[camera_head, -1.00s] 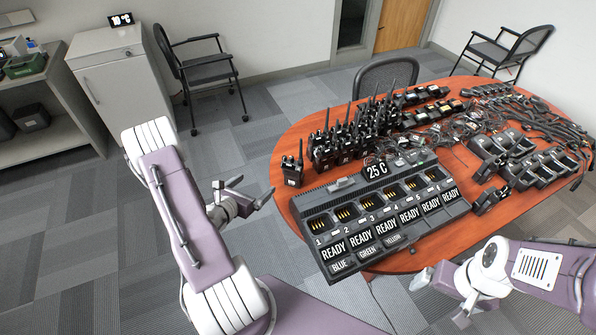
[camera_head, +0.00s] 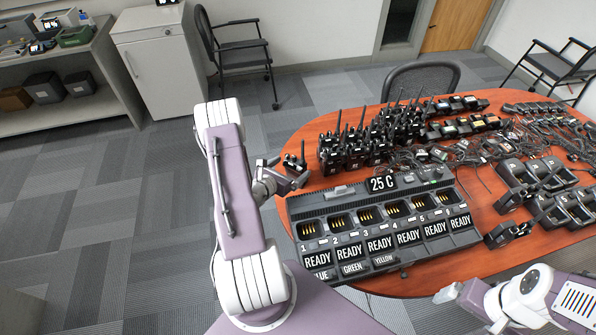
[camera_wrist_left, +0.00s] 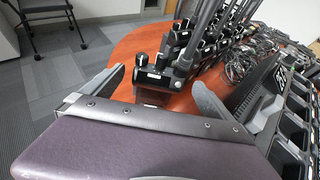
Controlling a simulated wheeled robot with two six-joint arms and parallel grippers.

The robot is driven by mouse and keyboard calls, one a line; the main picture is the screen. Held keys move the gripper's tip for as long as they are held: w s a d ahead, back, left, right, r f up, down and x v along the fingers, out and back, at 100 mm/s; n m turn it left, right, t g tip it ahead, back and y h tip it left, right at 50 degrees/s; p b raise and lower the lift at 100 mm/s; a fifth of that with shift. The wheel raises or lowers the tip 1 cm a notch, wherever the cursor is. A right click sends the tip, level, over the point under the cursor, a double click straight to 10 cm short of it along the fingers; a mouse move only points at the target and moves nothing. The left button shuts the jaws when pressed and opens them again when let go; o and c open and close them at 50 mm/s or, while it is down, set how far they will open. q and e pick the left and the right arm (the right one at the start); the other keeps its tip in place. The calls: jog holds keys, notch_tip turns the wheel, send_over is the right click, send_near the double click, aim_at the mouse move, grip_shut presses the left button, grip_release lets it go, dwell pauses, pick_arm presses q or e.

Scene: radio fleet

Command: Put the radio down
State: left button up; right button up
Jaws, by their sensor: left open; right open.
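In the left wrist view the radio (camera_wrist_left: 156,76) stands between the two spread fingers, which show gaps on both sides. Its base is hidden by the gripper body. My right gripper (camera_head: 472,308) is open and empty off the table's front edge, at the lower right.
A charger (camera_head: 384,215) with several empty bays and READY labels lies along the front of the wooden table (camera_head: 480,279). Several upright radios (camera_head: 370,140) crowd behind it. Cables (camera_head: 465,150) and black docks (camera_head: 540,180) cover the right. Open floor lies left.

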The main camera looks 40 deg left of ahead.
aim_at(292, 166)
pick_arm(q)
jog(key=x, duration=0.5)
jog(key=shift+f+p, duration=0.1)
jog(key=shift+p, duration=0.3)
jog(key=shift+s+a, duration=0.1)
jog(key=c, duration=2)
jog(key=shift+o, duration=0.2)
notch_tip(292, 166, up, 10)
jog(key=shift+r, duration=0.1)
